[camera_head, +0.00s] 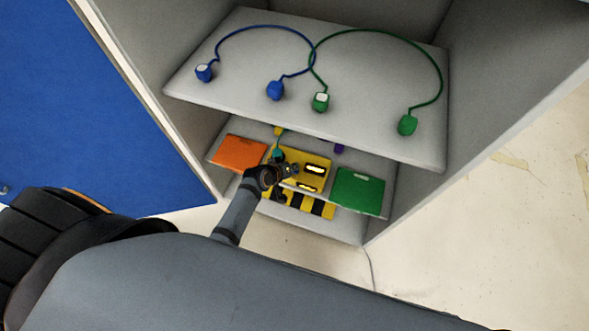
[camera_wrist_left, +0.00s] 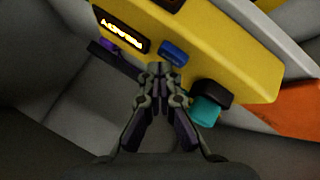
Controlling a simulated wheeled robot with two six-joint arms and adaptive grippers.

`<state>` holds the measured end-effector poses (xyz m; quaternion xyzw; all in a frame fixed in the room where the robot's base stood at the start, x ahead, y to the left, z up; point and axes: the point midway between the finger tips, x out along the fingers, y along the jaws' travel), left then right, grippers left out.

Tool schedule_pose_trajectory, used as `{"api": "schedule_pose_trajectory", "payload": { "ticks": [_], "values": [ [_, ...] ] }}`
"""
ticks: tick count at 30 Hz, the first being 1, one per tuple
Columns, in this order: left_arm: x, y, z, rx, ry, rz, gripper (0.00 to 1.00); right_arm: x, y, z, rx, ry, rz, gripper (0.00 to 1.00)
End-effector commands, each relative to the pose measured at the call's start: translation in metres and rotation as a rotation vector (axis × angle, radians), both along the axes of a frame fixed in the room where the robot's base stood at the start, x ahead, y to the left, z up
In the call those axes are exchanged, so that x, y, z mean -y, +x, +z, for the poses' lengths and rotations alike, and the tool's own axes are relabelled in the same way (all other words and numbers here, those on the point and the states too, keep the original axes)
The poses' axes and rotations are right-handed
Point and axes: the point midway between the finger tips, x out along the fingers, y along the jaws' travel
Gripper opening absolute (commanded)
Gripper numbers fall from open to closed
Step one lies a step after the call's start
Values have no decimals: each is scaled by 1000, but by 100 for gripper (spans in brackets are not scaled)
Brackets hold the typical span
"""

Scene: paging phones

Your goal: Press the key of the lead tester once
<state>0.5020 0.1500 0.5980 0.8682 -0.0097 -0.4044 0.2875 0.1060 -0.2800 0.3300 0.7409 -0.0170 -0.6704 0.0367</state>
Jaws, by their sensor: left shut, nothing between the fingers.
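The lead tester is a yellow box (camera_head: 317,182) on the middle shelf, with a lit display (camera_head: 314,169). In the left wrist view the yellow box (camera_wrist_left: 235,55) fills the top, with its lit display (camera_wrist_left: 121,34) at left and a blue key (camera_wrist_left: 173,53) on its front. A black part (camera_wrist_left: 212,93) with a teal piece (camera_wrist_left: 205,111) is at its right end. My left gripper (camera_head: 290,170) is shut and empty in front of the box. In the wrist view its fingertips (camera_wrist_left: 157,69) are just below and left of the key; I cannot tell whether they touch. My right gripper is not in view.
The upper shelf (camera_head: 230,95) overhangs the tester and holds a blue lead (camera_head: 275,90) and a green lead (camera_head: 407,125), crossing. An orange box (camera_head: 238,153) and a green box (camera_head: 357,191) flank the tester. A blue door (camera_head: 80,110) stands at left.

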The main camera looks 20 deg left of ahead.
Motion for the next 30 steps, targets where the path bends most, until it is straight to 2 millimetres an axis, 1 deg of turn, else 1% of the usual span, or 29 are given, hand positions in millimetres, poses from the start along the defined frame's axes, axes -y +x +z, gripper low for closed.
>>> {"api": "schedule_pose_trajectory", "payload": {
  "ticks": [30],
  "values": [
    [0, 0, -9, -1, 0, -1, 0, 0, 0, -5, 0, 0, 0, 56]
  ]
}}
